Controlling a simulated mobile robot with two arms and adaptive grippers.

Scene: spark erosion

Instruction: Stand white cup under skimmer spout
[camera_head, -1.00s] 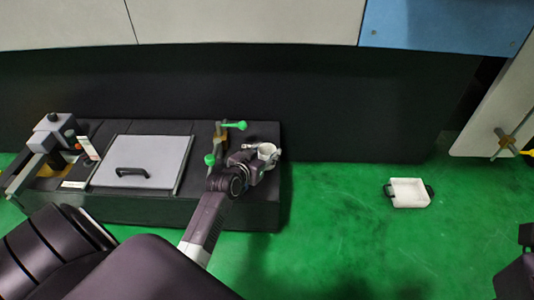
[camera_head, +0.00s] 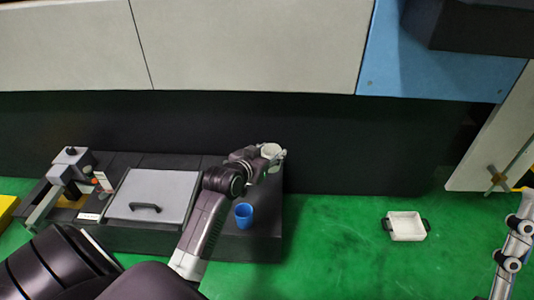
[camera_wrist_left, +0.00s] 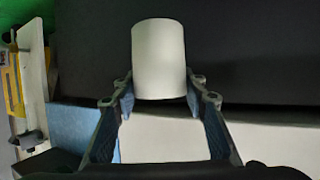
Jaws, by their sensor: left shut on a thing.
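The white cup (camera_head: 271,150) is in my left gripper (camera_head: 262,158), above the right end of the dark bench unit (camera_head: 140,240). In the left wrist view the white cup (camera_wrist_left: 158,55) sits between the two fingertips of the left gripper (camera_wrist_left: 159,94), which are shut on it. A skimmer spout cannot be made out; the left forearm and gripper cover part of the unit's right end. My right gripper is not in view.
A blue cup (camera_head: 243,215) stands on the unit beside my left forearm. A grey lid with a black handle (camera_head: 150,200) lies to its left. A white tray (camera_head: 406,226) rests on the green floor, with clear floor around it.

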